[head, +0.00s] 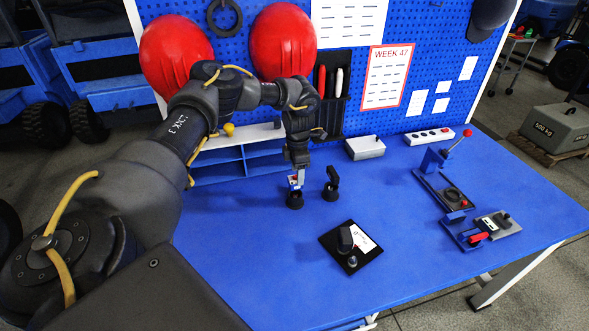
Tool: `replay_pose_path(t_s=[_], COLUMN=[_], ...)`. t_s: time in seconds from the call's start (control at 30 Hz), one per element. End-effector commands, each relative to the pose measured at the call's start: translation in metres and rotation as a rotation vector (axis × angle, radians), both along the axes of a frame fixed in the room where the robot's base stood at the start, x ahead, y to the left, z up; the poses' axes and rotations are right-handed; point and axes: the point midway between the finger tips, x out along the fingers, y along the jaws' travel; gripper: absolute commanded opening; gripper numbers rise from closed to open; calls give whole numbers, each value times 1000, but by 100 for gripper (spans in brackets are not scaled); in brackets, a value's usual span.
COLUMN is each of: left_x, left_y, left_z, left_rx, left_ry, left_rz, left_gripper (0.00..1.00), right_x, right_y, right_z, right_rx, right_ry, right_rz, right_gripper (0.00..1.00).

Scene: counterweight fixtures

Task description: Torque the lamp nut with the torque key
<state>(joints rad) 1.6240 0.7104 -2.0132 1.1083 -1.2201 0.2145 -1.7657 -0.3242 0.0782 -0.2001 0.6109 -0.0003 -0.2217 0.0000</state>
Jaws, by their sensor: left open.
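My left gripper (297,180) points down at the table's back middle, open, at the top of a small item with a white, red and blue marking (293,182). That item stands in a round black holder (295,200); I cannot tell whether the fingers touch it. To its right a black key-like tool (332,177) stands upright in a second round holder (331,193). I cannot tell which one is the torque key. Nearer the front lies a black plate (341,262) with a black knob (345,238), a white label and a small round grey-topped fitting (352,262), possibly the lamp nut. My right gripper is out of view.
The blue table (270,260) is clear around the plate. At right stand a red-knobbed lever fixture (443,190) and a red-handled clamp (478,237). A grey box (365,148), a power strip (429,136) and a blue shelf (230,165) line the back, before a pegboard.

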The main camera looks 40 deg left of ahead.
Motion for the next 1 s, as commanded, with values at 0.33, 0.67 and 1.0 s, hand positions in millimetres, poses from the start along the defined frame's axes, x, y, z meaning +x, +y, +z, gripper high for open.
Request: replay_pose_path(t_s=[0.33, 0.67, 1.0], left_x=[1, 0, 0], left_y=[0, 1, 1], left_z=[-46, -56, -55], left_rx=[-1, -1, -1], left_ry=[1, -1, -1], left_rz=[3, 4, 3], left_gripper=[56, 56, 30], right_x=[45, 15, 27], right_y=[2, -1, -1], right_z=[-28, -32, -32], right_rx=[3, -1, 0], right_ry=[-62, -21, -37], right_rz=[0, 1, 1], right_gripper=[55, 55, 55])
